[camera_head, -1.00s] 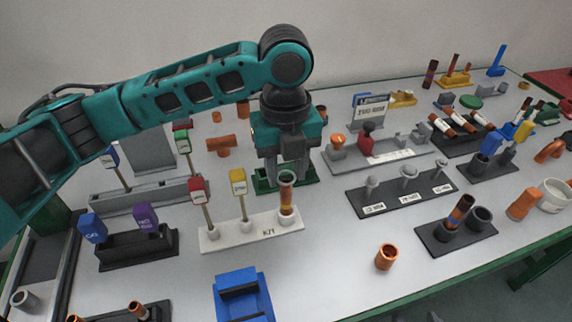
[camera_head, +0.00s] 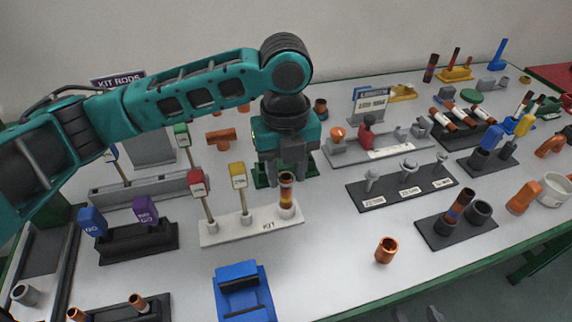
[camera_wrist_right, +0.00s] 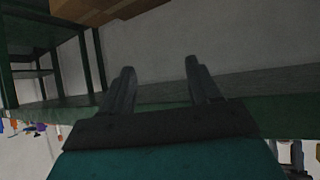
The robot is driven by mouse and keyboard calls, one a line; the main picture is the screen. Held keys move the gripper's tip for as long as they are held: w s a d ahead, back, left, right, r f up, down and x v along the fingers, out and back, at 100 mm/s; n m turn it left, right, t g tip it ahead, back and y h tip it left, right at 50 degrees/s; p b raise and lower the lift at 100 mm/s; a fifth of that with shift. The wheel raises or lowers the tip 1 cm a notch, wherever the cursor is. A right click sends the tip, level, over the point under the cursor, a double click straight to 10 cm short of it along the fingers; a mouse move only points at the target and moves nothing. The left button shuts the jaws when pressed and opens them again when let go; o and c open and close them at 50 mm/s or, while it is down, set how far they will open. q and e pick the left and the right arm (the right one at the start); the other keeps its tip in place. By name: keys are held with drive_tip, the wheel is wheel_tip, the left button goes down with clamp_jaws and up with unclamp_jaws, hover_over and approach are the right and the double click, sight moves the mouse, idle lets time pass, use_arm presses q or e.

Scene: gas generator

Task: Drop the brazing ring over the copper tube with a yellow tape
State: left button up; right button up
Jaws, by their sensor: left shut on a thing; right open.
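The copper tube with the yellow tape (camera_head: 286,196) stands upright in the right end of the white block marked KIT (camera_head: 228,230) in the head view. My left gripper (camera_head: 288,178) points down just above and behind the tube top. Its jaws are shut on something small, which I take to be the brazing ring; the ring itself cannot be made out. I cannot tell whether it touches the tube. My right gripper (camera_wrist_right: 160,72) is open and empty in the right wrist view, away from the tabletop items.
Red (camera_head: 197,183) and yellow (camera_head: 238,176) tagged rods stand left of the tube in the same block. A blue holder (camera_head: 242,290) is in front. A loose copper fitting (camera_head: 386,250) lies right, and a dark block (camera_head: 462,240) with another banded tube stands beyond it.

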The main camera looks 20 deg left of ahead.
use_arm(q)
drive_tip(key=o, duration=0.8)
use_arm(e)
drive_tip(key=shift+a, duration=0.1)
use_arm(q)
drive_tip(key=shift+r, duration=0.7)
wheel_tip(320, 180, up, 12)
drive_tip(key=p, duration=0.2)
drive_tip(key=shift+f, duration=0.25)
use_arm(e)
drive_tip(key=shift+s+d+r+h, duration=0.2)
drive_tip(key=shift+s+d+h, duration=0.1)
drive_tip(key=shift+d, duration=0.4)
drive_tip(key=shift+s, duration=0.1)
